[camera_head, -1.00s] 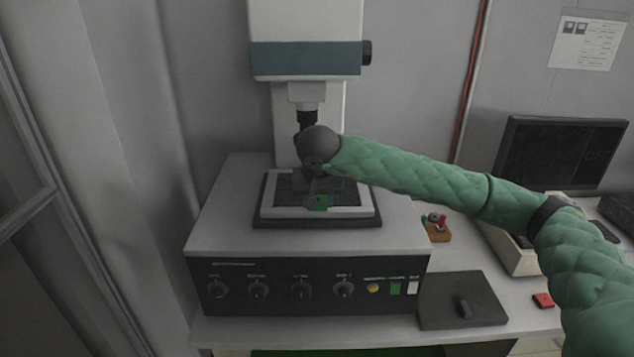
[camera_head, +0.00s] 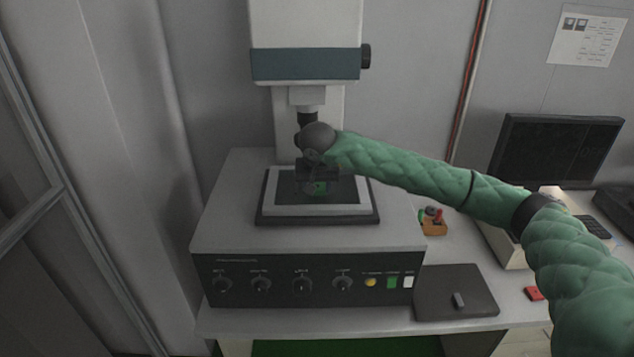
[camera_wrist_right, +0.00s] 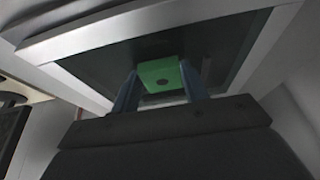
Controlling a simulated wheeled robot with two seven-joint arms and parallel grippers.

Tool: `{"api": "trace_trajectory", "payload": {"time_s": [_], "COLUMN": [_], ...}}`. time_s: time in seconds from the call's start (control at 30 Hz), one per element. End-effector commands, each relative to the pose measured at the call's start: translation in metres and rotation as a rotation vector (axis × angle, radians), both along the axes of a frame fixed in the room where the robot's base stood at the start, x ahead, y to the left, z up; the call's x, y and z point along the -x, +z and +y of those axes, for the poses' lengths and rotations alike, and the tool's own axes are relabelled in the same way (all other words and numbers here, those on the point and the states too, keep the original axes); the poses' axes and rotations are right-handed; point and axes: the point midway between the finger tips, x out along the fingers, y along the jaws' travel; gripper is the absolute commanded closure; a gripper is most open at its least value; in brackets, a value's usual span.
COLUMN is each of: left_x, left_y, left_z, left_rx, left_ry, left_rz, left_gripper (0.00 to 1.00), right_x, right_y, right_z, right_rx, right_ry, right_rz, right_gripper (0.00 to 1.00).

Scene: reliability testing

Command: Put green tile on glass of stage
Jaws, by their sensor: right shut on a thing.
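The green tile (camera_head: 320,188) is between the fingers of my right gripper (camera_head: 318,183), over the dark glass (camera_head: 346,188) of the stage. The stage has a pale frame (camera_head: 350,210) on a black base. I cannot tell whether the tile touches the glass. My left gripper is not in view.
The microscope column and head (camera_head: 305,63) stand just behind my right gripper. The front panel (camera_head: 300,283) has several knobs. A black plate (camera_head: 455,292), a red block (camera_head: 534,293), a small orange holder (camera_head: 433,222) and a monitor (camera_head: 550,150) are at the right.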

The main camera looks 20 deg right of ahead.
Motion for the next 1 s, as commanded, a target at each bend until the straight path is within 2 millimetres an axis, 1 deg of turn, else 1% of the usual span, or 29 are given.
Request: {"api": "trace_trajectory", "payload": {"time_s": [0.3, 0.57, 0.6, 0.67, 0.7, 1.0], "left_x": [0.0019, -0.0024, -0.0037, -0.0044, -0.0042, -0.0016], "left_y": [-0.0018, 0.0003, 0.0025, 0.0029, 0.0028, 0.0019], "left_z": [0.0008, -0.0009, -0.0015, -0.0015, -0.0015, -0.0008], "left_rx": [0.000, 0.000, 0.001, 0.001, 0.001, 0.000], "left_ry": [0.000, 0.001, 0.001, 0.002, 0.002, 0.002], "left_rz": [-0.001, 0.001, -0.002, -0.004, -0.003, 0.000], "left_gripper": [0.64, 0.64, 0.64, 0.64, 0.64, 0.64], "right_x": [0.0003, 0.0003, 0.0003, 0.0004, 0.0004, 0.0004], "right_y": [-0.0024, -0.0047, -0.0039, -0.0040, -0.0040, -0.0035], "right_z": [0.0001, 0.0001, 0.0001, 0.0001, 0.0001, 0.0001], "right_rx": [0.000, 0.000, 0.000, 0.000, 0.000, 0.000], "right_ry": [0.000, 0.000, 0.000, 0.000, 0.000, 0.000], "right_rz": [0.000, 0.000, 0.000, 0.000, 0.000, 0.000], "right_gripper": [0.81, 0.81, 0.48, 0.36, 0.34, 0.34]}}
